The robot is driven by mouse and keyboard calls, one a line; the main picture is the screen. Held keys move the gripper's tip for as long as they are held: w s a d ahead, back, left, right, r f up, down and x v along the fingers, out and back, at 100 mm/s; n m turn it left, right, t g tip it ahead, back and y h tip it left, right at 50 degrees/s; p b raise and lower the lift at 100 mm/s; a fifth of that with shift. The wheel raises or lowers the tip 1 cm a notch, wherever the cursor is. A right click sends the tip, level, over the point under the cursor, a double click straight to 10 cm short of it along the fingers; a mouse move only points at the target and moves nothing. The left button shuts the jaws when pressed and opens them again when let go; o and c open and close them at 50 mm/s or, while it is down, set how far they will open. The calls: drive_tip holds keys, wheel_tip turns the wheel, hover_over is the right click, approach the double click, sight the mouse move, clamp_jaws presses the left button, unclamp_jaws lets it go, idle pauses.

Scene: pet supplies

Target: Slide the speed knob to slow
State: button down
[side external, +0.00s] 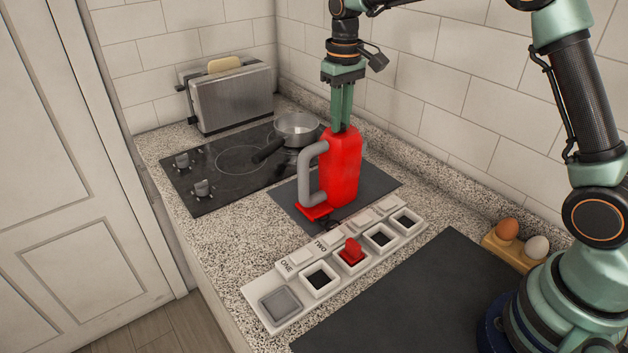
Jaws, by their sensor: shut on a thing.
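My gripper (342,112) points straight down and is shut at the top of a red, jug-shaped appliance (343,170) with a grey side handle (308,174). The appliance stands upright on a dark mat (385,186), with a red foot (314,211) at its front. The fingers cover its top, so what exactly they hold there is hidden. I cannot make out a marked speed knob. A white panel (306,301) in front has dark square recesses, white tabs marked ONE and TWO, and a red block (351,251) in one recess.
A black cooktop (220,188) with knobs holds a metal pan (297,129). A toaster (232,98) with bread stands behind. Eggs (507,229) sit in a holder at the right. A dark mat (440,275) gives clear room in front. Tiled walls bound the back.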

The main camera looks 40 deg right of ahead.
drive_tip(key=shift+a, duration=0.1)
idle(0.3)
drive_tip(key=shift+a+r, duration=0.1)
drive_tip(key=shift+a, duration=0.45)
drive_tip(key=c, duration=0.8)
unclamp_jaws()
wheel_tip(320, 180, up, 12)
